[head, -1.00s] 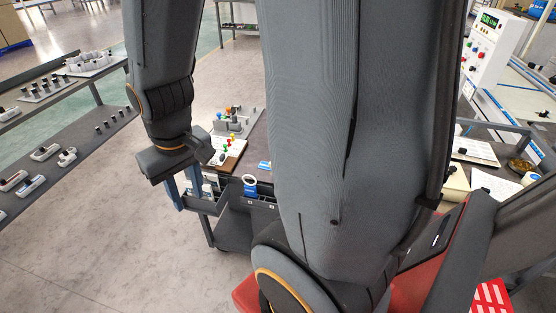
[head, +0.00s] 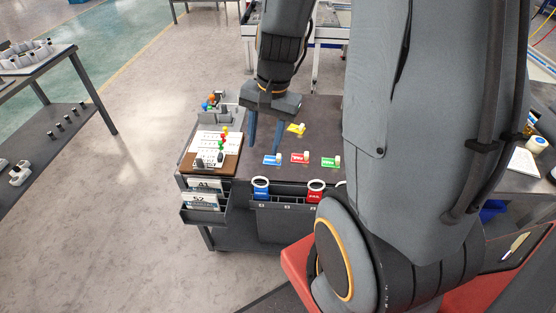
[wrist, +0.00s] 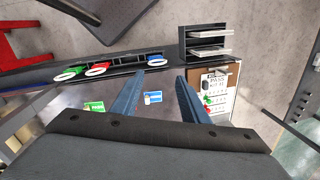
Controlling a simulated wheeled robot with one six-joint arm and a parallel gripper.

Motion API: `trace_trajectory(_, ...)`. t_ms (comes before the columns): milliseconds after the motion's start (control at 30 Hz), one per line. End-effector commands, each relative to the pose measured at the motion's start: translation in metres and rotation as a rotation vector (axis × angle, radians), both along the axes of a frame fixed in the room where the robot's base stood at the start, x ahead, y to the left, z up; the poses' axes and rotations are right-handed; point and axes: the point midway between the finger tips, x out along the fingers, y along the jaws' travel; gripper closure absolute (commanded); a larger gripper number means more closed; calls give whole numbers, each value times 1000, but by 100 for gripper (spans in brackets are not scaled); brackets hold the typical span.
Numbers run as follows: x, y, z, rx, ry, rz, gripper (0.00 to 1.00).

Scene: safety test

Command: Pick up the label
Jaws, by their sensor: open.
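Several small coloured labels lie on the dark cart top (head: 325,120): blue (head: 271,160), red (head: 300,158), green (head: 331,162) and yellow (head: 296,129), each with a small pale piece on it. The frames do not show which one is meant. My gripper (head: 266,146) is open and empty above the cart top, fingers pointing down, near the blue label. In the wrist view, the blue label (wrist: 153,97) shows between the spread fingers and the green label (wrist: 94,106) lies to their left. The red and yellow labels do not show there.
A blue-marked ring (head: 260,187) and a red-marked ring (head: 314,190) sit along the cart's front edge. A clipboard (head: 212,150) with coloured pieces and stacked card trays (head: 203,198) are at the left. A grey holder (head: 225,108) stands behind. Floor left of the cart is free.

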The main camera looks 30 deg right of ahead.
Motion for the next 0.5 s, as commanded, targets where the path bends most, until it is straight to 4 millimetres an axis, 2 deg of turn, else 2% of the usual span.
trace_trajectory(33,13,-22,-23,51,29,-210,59)
trace_trajectory(200,48,-82,-71,216,102,-832,59)
trace_trajectory(333,64,-116,-95,311,142,-1151,59)
trace_trajectory(400,69,-128,-103,346,154,-1257,59)
trace_trajectory(500,72,-134,-111,370,166,-1330,59)
